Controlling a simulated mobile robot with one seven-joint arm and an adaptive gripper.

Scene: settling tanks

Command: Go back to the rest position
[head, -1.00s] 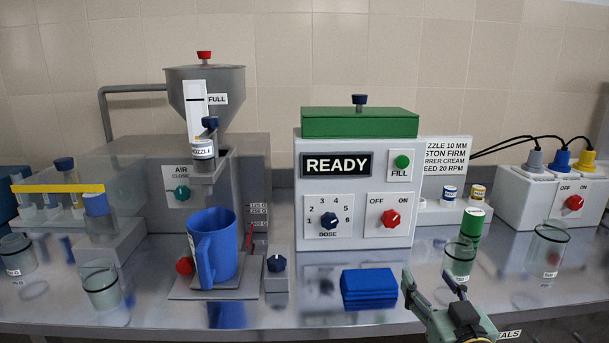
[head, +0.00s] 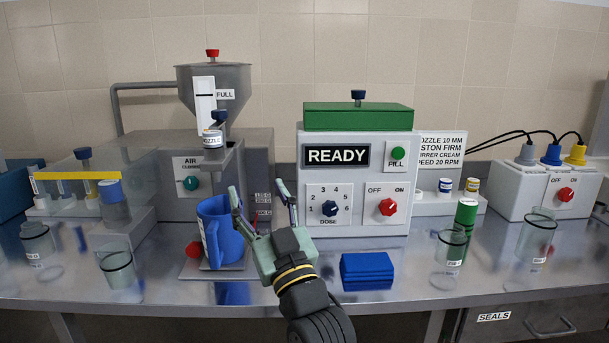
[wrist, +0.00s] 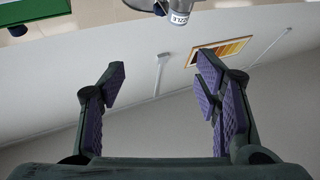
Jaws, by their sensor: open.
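My gripper (head: 264,208) is open with nothing between its fingers. In the head view it is raised in front of the bench, fingers pointing up and away, and it overlaps the right side of the blue mug (head: 213,232) in the picture. The mug stands under the nozzle of the grey hopper machine (head: 215,90). In the wrist view the two purple-padded fingers (wrist: 160,95) are spread apart, with a pale wall and a framed striped picture beyond them. I cannot tell from the head view how far the gripper is from the mug.
The white control box (head: 357,220) reads READY. Clear beakers (head: 449,258) and a green cylinder (head: 462,228) stand to the right, another beaker (head: 121,275) at left. The bench front edge runs below.

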